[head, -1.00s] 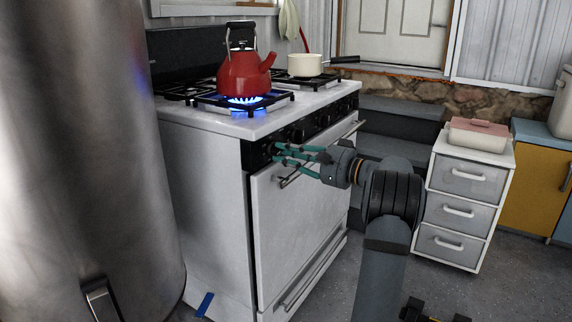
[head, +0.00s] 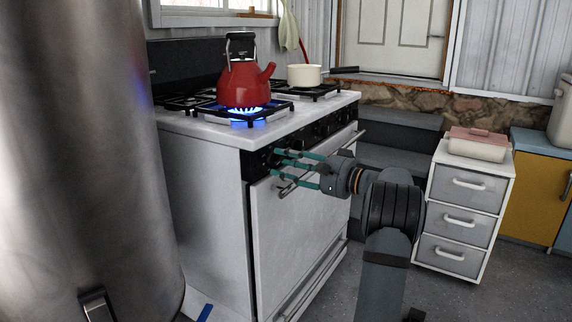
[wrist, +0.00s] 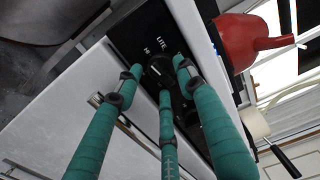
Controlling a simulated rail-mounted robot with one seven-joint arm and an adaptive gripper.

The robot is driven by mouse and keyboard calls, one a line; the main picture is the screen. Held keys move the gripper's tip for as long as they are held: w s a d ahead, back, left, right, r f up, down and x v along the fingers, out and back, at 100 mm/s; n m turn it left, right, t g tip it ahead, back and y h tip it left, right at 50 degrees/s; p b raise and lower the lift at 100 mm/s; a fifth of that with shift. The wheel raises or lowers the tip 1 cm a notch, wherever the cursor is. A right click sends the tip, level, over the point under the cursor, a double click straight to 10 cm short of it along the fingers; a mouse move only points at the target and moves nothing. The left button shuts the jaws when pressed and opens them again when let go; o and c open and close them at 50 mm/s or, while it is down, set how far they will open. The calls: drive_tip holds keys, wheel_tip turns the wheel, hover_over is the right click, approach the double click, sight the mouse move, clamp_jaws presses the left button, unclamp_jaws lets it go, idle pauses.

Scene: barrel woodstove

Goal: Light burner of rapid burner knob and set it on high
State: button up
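The white stove (head: 205,200) stands in the middle of the head view, with a row of dark knobs on its black front panel. In the wrist view a black knob (wrist: 160,70) with a white mark sits by the printed words LITE and HI. My gripper (head: 278,163) has teal fingers that reach to the panel's left end. In the wrist view its fingertips (wrist: 158,75) are spread around the knob; contact is hard to tell. A blue flame (head: 246,113) burns on the front left burner under a red kettle (head: 243,85).
A white drawer unit (head: 465,215) with a lidded dish on top stands at the right. A large metal cylinder (head: 80,160) fills the left side. The oven door handle (head: 300,182) lies just below my fingers.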

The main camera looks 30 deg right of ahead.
drive_tip(key=v, duration=1.2)
idle(0.3)
drive_tip(key=x, duration=1.1)
drive_tip(key=shift+a, duration=0.1)
drive_tip(key=shift+w+a, duration=0.15)
drive_tip(key=shift+w, duration=0.2)
drive_tip(key=shift+w+r, duration=0.1)
drive_tip(key=shift+p, duration=0.3)
